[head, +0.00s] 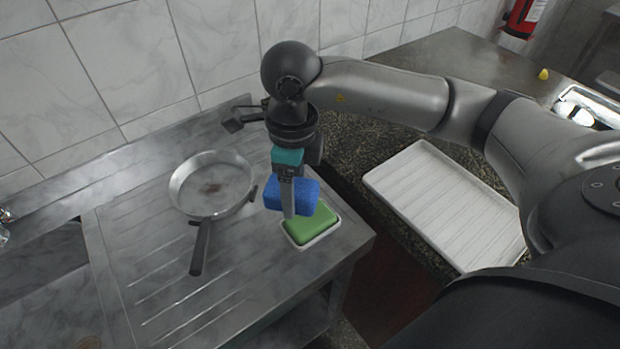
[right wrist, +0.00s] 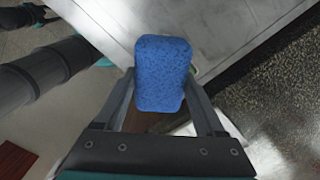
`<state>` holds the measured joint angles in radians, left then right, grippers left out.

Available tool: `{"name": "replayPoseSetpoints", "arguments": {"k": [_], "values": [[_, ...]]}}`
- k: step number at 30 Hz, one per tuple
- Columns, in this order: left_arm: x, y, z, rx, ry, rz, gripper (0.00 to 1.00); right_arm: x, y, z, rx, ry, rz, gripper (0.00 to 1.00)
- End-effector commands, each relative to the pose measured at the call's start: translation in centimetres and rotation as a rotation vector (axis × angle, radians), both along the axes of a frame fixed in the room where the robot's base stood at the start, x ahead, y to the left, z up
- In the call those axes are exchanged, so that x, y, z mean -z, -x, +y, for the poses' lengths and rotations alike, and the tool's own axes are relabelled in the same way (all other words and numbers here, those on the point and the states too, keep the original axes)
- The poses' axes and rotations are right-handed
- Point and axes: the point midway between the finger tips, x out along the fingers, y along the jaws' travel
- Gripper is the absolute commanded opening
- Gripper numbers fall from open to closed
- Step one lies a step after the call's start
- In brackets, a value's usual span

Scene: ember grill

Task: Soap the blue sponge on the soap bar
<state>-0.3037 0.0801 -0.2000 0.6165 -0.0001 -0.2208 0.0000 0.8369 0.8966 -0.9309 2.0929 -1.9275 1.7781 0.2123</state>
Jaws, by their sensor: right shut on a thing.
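The blue sponge (head: 303,197) is held in my right gripper (head: 289,203), which is shut on it. In the right wrist view the sponge (right wrist: 162,72) sits between the two fingers (right wrist: 163,100). The green soap bar (head: 312,224) lies in a white dish (head: 318,241) near the right front corner of the steel drainboard. The sponge is at the soap bar's back left and overlaps it in the head view; I cannot tell whether they touch. In the right wrist view the sponge hides nearly all of the soap bar. My left gripper is not in view.
A steel frying pan (head: 211,184) with a dark stain lies on the drainboard (head: 160,270) to the left, its handle towards the front. A white ribbed tray (head: 440,200) sits on the dark stone counter at right. A gap separates drainboard and counter.

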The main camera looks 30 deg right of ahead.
Motion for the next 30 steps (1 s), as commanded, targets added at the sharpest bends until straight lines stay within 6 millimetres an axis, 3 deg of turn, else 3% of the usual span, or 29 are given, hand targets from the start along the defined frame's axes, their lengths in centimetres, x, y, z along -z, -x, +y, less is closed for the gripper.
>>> {"name": "replayPoseSetpoints", "arguments": {"k": [18,24,30], "values": [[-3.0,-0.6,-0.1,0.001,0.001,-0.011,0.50,0.7,0.2,-2.4,1.290,0.014,0.025,0.27],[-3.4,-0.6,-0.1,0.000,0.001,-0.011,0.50,0.9,0.3,-2.8,1.537,0.019,0.025,0.27],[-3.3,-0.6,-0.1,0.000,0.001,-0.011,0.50,1.2,0.3,-3.0,1.613,0.018,0.023,0.27]]}}
